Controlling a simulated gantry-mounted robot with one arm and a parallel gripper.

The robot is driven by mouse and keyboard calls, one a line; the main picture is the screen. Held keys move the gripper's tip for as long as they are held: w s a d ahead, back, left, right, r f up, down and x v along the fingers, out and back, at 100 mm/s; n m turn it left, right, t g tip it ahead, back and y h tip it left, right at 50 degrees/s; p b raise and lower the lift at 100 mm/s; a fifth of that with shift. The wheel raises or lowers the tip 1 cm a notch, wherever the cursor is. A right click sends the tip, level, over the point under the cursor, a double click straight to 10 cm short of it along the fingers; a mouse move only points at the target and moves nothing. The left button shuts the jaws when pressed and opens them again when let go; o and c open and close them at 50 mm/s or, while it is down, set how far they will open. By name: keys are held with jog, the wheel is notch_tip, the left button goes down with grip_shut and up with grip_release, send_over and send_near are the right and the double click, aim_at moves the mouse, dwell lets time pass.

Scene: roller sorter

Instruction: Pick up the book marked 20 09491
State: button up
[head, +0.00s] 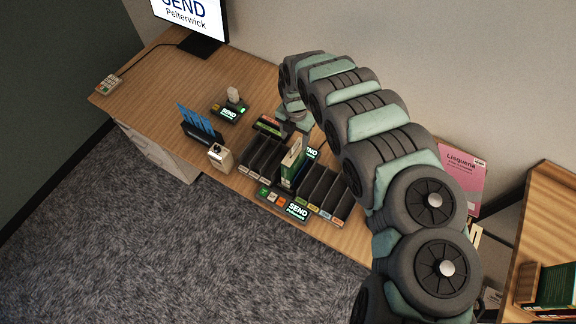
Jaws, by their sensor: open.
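My gripper (289,131) is small in the head view, at the end of my arm above the back of the dark sorter (324,190). It is open, and its fingertips are hard to make out. A green book with a pale edge (292,164) stands upright in a middle slot of the sorter, just below and in front of my gripper. I cannot tell whether they touch. A dark item with red and green parts (268,126) lies at the sorter's back left. No marking 20 09491 is readable on any book.
The wooden desk (150,85) has clear room at its left. A blue card holder (197,122), a small beige device (220,157) and a SEND unit (229,111) stand left of the sorter. A pink Lisquena folder (462,175) leans at the right. More books (556,288) sit on a right shelf.

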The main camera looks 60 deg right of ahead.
send_over(294, 153)
notch_tip(294, 153, down, 5)
jog(key=shift+a+f, duration=0.1)
jog(key=shift+w+d+f+p, duration=0.1)
jog(key=shift+f+p, duration=0.05)
jog(key=shift+f, duration=0.5)
jog(key=shift+d+f+p, duration=0.1)
jog(key=shift+f+p, duration=0.05)
jog(key=shift+f, duration=0.5)
notch_tip(294, 153, down, 2)
jog(key=shift+f+b, duration=0.25)
jog(key=shift+b, duration=0.3)
jog(key=shift+f, duration=0.25)
jog(key=shift+r, duration=0.1)
jog(key=shift+c, duration=0.4)
jog(key=shift+d, duration=0.1)
grip_shut()
